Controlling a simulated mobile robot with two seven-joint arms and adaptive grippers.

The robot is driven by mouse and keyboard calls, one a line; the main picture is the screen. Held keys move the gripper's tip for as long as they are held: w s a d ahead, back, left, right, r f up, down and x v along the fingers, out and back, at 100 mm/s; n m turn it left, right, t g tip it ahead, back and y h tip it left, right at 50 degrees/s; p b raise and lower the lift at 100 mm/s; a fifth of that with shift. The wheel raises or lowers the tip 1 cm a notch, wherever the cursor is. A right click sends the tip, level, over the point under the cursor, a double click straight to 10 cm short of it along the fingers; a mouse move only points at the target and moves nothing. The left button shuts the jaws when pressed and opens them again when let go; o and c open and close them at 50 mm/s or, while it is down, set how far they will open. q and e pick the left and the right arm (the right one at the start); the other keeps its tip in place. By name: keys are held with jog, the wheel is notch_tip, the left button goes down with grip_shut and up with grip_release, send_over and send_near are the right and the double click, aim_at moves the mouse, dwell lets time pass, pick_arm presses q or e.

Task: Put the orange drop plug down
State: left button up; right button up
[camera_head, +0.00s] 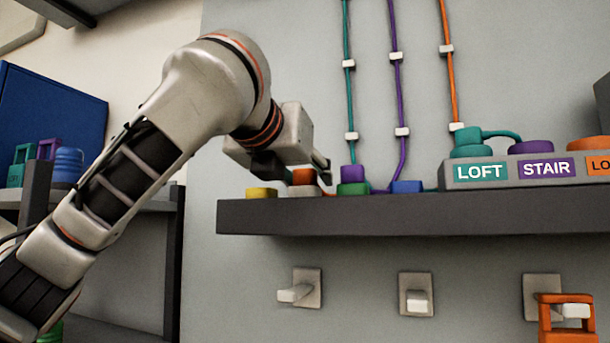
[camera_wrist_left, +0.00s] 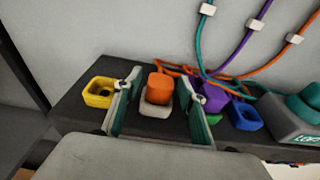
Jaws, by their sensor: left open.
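The orange drop plug (camera_head: 304,176) sits on a whitish base (camera_head: 303,191) on the dark wall shelf (camera_head: 400,213). In the left wrist view the orange plug (camera_wrist_left: 159,88) stands upright on its pale base (camera_wrist_left: 157,108). My left gripper (camera_head: 297,174) is open at the shelf. In the left wrist view its two fingers (camera_wrist_left: 158,104) stand on either side of the plug and base, with gaps visible on both sides. My right gripper is not in view.
A yellow socket (camera_wrist_left: 100,92) is left of the plug. A purple plug (camera_wrist_left: 213,98) on a green base and a blue socket (camera_wrist_left: 244,114) are to its right. A labelled block (camera_head: 500,171) stands further right. Wall hooks (camera_head: 415,294) are below; an orange item (camera_head: 567,300) hangs at one.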

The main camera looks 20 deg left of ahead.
pick_arm(q)
jog(key=shift+r, duration=0.3)
jog(key=s+r+b, duration=0.1)
jog(key=s+r, duration=0.1)
jog(key=s, duration=0.9)
jog(key=shift+s+a+r, duration=0.15)
jog(key=shift+s+a, duration=0.05)
jog(key=shift+s, duration=0.15)
dwell(0.5)
